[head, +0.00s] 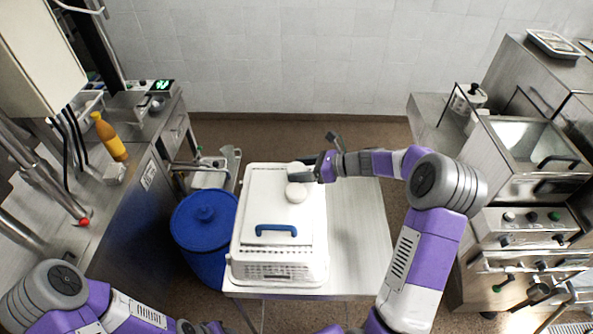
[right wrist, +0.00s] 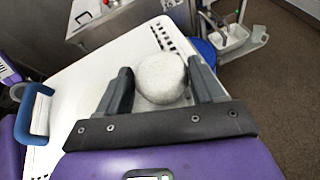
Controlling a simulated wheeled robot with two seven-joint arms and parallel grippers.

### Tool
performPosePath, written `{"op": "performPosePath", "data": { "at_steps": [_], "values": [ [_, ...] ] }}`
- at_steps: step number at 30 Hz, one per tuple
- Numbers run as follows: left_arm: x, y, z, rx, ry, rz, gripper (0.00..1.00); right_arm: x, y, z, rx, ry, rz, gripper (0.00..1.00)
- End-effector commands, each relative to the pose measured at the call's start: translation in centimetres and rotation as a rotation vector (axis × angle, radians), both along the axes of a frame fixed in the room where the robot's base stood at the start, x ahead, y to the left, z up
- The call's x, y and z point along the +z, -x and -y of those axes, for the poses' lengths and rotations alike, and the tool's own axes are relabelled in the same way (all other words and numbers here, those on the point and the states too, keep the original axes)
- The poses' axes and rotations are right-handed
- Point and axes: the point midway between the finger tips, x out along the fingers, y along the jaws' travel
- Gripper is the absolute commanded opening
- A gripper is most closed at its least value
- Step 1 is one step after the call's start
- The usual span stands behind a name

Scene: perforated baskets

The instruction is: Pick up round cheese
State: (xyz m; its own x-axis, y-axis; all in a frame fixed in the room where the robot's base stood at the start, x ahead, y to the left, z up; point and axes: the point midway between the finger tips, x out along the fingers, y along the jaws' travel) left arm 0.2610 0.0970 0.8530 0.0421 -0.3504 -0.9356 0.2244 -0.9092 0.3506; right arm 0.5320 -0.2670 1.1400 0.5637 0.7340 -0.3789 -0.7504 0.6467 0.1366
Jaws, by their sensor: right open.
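In the right wrist view a round, whitish cheese (right wrist: 162,78) lies between the two spread dark fingers of my right gripper (right wrist: 158,92). In the head view my right gripper (head: 302,177) reaches in from the right over the far part of the white perforated basket (head: 279,272). A white rounded shape of the cheese (head: 296,193) shows just below the fingers, and another white patch shows above them. I cannot tell whether both belong to one cheese. The gripper is open. My left arm shows at the bottom left, but its gripper is out of view.
The basket has a flat white top with a blue handle (head: 276,230) and stands on a light table (head: 355,230) with free room to its right. A blue lidded bin (head: 205,225) stands to its left.

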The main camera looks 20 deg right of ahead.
Motion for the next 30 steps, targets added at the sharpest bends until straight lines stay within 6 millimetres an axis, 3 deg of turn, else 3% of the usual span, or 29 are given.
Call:
{"op": "performPosePath", "data": {
  "at_steps": [2,9,19,30],
  "values": [
    [0.0,0.0,0.0,0.000,0.000,0.000,0.43,0.0,0.0,0.0,0.000,0.000,0.000,0.66],
    [0.0,0.0,0.0,0.000,0.000,0.000,0.43,0.0,0.0,0.0,0.000,-0.001,-0.001,0.29],
    [0.0,0.0,0.0,0.000,0.000,0.000,0.43,0.9,0.0,0.0,0.000,0.000,0.001,0.29],
    [0.5,0.0,0.0,0.000,0.000,0.000,0.43,8.0,0.0,0.1,0.001,0.002,0.005,0.29]
  ]
}}
